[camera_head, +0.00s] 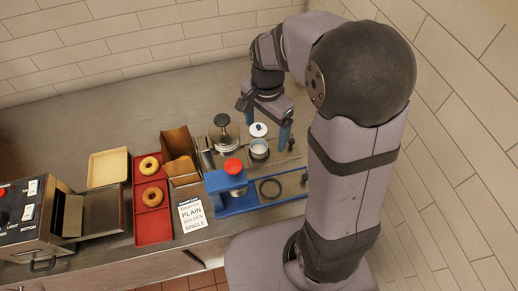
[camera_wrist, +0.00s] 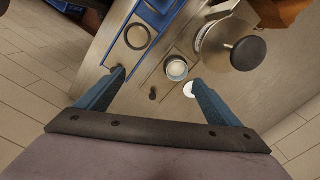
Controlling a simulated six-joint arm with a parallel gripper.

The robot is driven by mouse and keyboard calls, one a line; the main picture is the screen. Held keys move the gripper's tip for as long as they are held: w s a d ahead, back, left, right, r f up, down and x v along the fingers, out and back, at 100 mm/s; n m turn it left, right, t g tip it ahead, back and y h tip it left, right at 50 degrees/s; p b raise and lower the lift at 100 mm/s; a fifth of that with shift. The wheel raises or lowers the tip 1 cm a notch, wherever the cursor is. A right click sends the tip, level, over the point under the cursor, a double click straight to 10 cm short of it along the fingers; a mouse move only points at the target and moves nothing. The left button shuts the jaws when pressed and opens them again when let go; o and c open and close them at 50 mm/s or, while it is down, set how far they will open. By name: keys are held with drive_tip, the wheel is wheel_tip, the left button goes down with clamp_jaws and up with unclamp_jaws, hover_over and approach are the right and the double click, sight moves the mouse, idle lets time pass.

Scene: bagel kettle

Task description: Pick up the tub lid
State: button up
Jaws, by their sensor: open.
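The tub lid (camera_head: 258,130) is a small white disc with a dark knob, just behind the open tub (camera_head: 259,149) in the head view. In the wrist view the lid (camera_wrist: 188,90) is a white patch partly hidden by the right finger. The tub (camera_wrist: 176,69) shows there as a small round cup with pale contents, beyond the fingertips. My gripper (camera_head: 267,132) is open and empty, pointing down above this area. In the wrist view my gripper (camera_wrist: 157,77) has its fingers wide apart, with the lid beside the right finger rather than centred.
A metal vessel with a dark knob (camera_head: 222,119) stands left of the lid. A blue press with a red knob (camera_head: 233,167) and a dark ring (camera_head: 270,188) are in front. A red tray (camera_head: 153,226) with bagels is further left. The tiled wall is close on the right.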

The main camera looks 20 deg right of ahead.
drive_tip(key=shift+c, duration=0.8)
drive_tip(key=shift+n+t, duration=0.4)
drive_tip(key=f+b, duration=0.3)
drive_tip(key=b, duration=0.1)
drive_tip(key=w+f+b, duration=0.1)
drive_tip(key=f+b, duration=0.3)
drive_tip(key=w+f+b, duration=0.1)
drive_tip(key=f+b, duration=0.3)
drive_tip(key=shift+a+f, duration=0.2)
drive_tip(key=shift+a, duration=0.05)
drive_tip(key=w, duration=0.1)
drive_tip(key=n+b, duration=0.1)
drive_tip(key=w+t+b, duration=0.1)
drive_tip(key=shift+w+d+f+n+h, duration=0.25)
drive_tip(key=shift+w+d+n+h, duration=0.05)
drive_tip(key=shift+w+h, duration=0.1)
drive_tip(key=w+r+n+t+p, duration=0.1)
drive_tip(key=w+r+n+t, duration=0.1)
drive_tip(key=w+n, duration=0.3)
drive_tip(key=shift+w+d+r+n+t, duration=0.3)
drive_tip(key=shift+w+d+r+n, duration=0.1)
drive_tip(key=shift+r+n, duration=0.4)
